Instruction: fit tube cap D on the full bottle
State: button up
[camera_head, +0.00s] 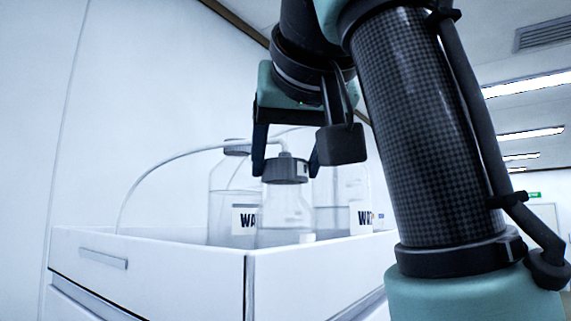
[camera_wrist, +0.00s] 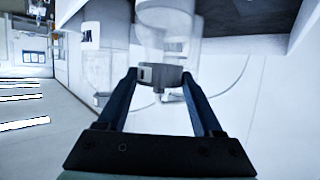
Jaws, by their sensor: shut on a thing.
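A dark grey tube cap (camera_head: 286,169) with a small label and a tube at its top sits at the mouth of a clear front bottle (camera_head: 286,212). My gripper (camera_head: 288,165) is shut on this cap, one finger on each side. The wrist view also shows the cap (camera_wrist: 162,76) between the two fingers of my gripper (camera_wrist: 161,78), with the clear bottle (camera_wrist: 168,38) beyond it. I cannot tell whether the cap is fully seated, nor read its letter. The liquid level in the front bottle is hard to make out.
A white tray (camera_head: 180,262) with raised walls holds the bottles. Behind the front bottle stand a capped bottle (camera_head: 225,185) at left and another bottle (camera_head: 345,190) at right, both with labels. A white tube (camera_head: 150,172) arcs left from the cap into the tray.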

aim_at(287, 157)
jog(key=shift+f, duration=0.2)
jog(key=shift+f+b, duration=0.25)
jog(key=shift+b, duration=0.1)
jog(key=o, duration=1.4)
jog(key=shift+o, duration=0.2)
jog(key=shift+r, duration=0.15)
notch_tip(287, 157, up, 2)
jog(key=p, duration=0.2)
jog(key=shift+r+p, duration=0.25)
jog(key=shift+p, duration=0.05)
jog(key=shift+r, duration=2.15)
